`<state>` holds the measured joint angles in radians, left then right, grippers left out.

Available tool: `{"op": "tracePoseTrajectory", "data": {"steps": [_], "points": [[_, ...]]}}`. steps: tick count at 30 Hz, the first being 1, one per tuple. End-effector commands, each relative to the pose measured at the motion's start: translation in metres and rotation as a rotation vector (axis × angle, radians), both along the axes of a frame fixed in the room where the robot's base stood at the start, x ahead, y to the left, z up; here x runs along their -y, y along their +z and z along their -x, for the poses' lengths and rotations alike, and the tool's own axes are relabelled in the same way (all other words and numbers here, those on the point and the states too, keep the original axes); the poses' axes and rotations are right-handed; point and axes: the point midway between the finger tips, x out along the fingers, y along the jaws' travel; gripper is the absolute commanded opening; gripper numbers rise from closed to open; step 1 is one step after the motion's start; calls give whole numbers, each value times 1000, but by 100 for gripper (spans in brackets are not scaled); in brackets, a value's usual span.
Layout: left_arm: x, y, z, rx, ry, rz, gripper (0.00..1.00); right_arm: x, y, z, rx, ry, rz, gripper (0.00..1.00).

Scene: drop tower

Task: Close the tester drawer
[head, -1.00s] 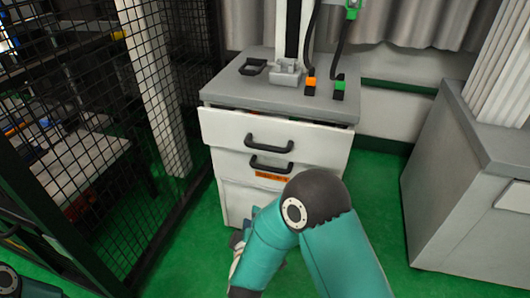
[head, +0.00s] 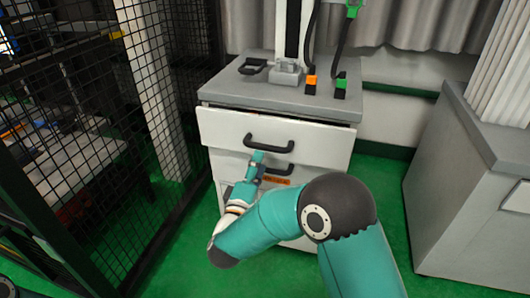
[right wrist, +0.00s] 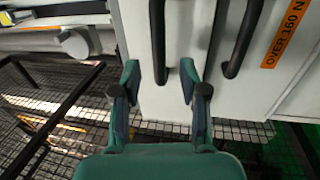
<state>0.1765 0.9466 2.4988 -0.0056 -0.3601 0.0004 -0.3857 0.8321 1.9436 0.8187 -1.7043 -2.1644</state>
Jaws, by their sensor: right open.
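The tester drawer (head: 222,130) is the white top drawer of the grey cabinet. It stands slightly out, with a thin dark gap under the worktop. Its black bar handle (head: 268,143) also shows in the right wrist view (right wrist: 158,35). My right gripper (head: 257,157) is in front of the cabinet, just below that handle in the head view. In the right wrist view my right gripper (right wrist: 158,78) is open, with the end of the top handle between its fingertips. I cannot tell whether they touch. My left gripper is not in view.
A second handle (right wrist: 242,40) sits below, above an orange label (right wrist: 284,35). A test stand (head: 288,70) is on the worktop (head: 230,88). A black mesh fence (head: 80,120) stands at left and a grey cabinet (head: 440,180) at right. Green floor lies between.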

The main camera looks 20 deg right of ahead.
Motion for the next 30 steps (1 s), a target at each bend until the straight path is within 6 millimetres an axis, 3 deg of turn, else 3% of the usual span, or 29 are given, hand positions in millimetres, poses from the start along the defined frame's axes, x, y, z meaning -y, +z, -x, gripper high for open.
{"op": "tracePoseTrajectory", "data": {"steps": [9, 22, 23, 30], "points": [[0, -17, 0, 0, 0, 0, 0, 30, 9, -43, 2, -2, -1, 43], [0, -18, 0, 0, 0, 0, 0, 36, 12, -52, -1, 1, 1, 43], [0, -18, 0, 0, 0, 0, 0, 36, 12, -52, -1, 1, 1, 42], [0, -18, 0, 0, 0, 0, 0, 36, 12, -52, -1, 0, 1, 2]]}}
